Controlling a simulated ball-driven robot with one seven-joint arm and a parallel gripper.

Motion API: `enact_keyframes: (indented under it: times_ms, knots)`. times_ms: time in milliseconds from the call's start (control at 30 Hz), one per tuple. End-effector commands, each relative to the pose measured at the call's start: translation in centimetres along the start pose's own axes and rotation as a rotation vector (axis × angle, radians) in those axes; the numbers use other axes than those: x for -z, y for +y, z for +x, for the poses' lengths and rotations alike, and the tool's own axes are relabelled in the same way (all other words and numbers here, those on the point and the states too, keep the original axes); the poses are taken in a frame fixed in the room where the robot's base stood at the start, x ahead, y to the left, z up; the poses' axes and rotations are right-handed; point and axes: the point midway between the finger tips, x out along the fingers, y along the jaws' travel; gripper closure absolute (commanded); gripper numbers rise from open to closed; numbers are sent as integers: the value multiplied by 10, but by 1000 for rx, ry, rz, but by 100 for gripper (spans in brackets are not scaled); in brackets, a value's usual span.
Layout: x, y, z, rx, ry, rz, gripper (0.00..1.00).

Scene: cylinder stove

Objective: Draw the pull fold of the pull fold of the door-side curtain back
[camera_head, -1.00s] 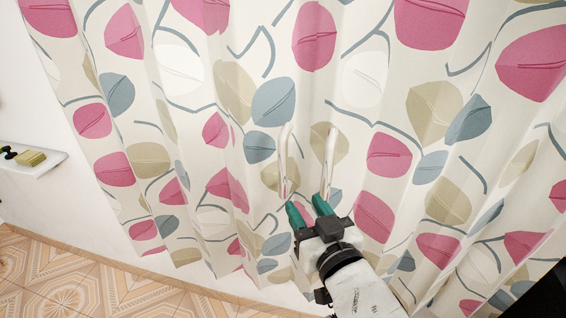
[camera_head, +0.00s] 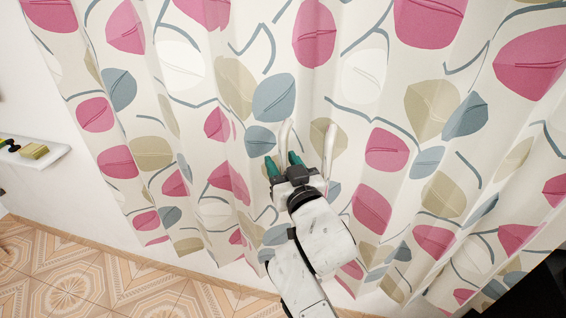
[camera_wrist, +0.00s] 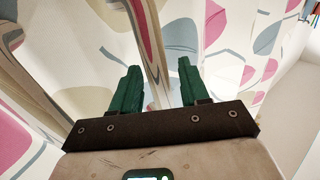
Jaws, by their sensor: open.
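The curtain (camera_head: 235,90) hangs across most of the head view, cream with pink, blue-grey and beige leaves. Two narrow pale upright pull folds stand out from its middle: a left one (camera_head: 286,133) and a right one (camera_head: 329,150). Which belongs to the door-side curtain I cannot tell. My gripper (camera_head: 282,161) is open, its green fingers pointing up at the foot of the left fold. In the wrist view, one brown-edged fold (camera_wrist: 148,45) rises in line with the gap between my fingers (camera_wrist: 158,78). Another fold (camera_wrist: 12,35) is at far left. Contact is unclear.
A white wall shelf (camera_head: 38,158) with small items is at the left. Tiled floor (camera_head: 90,280) lies below. A black object (camera_head: 535,290) fills the lower right corner. Small colored items (camera_wrist: 292,6) show at the wrist view's upper right.

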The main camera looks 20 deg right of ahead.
Motion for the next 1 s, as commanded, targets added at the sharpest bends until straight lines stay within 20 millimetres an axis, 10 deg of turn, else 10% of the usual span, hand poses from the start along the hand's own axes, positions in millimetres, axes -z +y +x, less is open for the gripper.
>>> enact_keyframes:
  times_ms: [200,667,1000]
  knots:
    - [0,0,0,0,0,0,57]
    - [0,0,0,0,-1,0,100]
    - [0,0,0,0,-1,0,100]
